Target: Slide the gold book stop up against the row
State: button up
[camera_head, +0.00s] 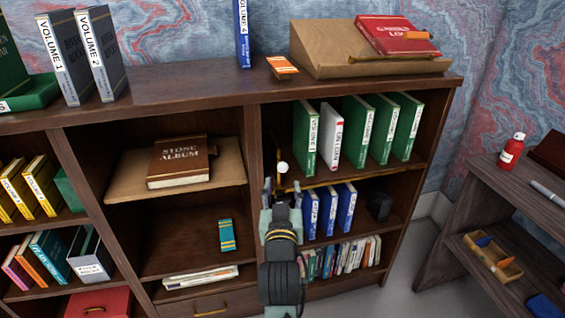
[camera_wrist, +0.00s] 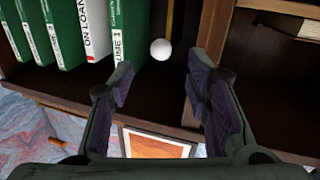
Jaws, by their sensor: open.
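The gold book stop (camera_head: 278,150) stands upright on the upper right shelf, left of the book row, with a white round knob (camera_head: 283,167) at its front. A gap separates it from the nearest green book (camera_head: 305,138). The row also holds a white book (camera_head: 331,137) and several more green ones. My gripper (camera_head: 282,190) is open and empty in front of the stop. In the wrist view, the knob (camera_wrist: 160,49) shows beyond and between the open fingertips (camera_wrist: 158,88), with part of the gold stop (camera_wrist: 169,16) behind it. I cannot tell the exact distance to the knob.
A gold rail (camera_head: 325,182) runs along the shelf's front edge. Blue books (camera_head: 328,212) stand on the shelf below. A wooden divider (camera_head: 252,150) is left of the stop, with a brown album (camera_head: 180,163) beyond it. Shelf space right of the row is free.

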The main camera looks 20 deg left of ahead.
aim_at(282, 171)
jog(key=p+x, duration=0.2)
jog(key=x, duration=0.7)
jog(key=shift+w+a, duration=0.1)
grip_shut()
dwell(0.6)
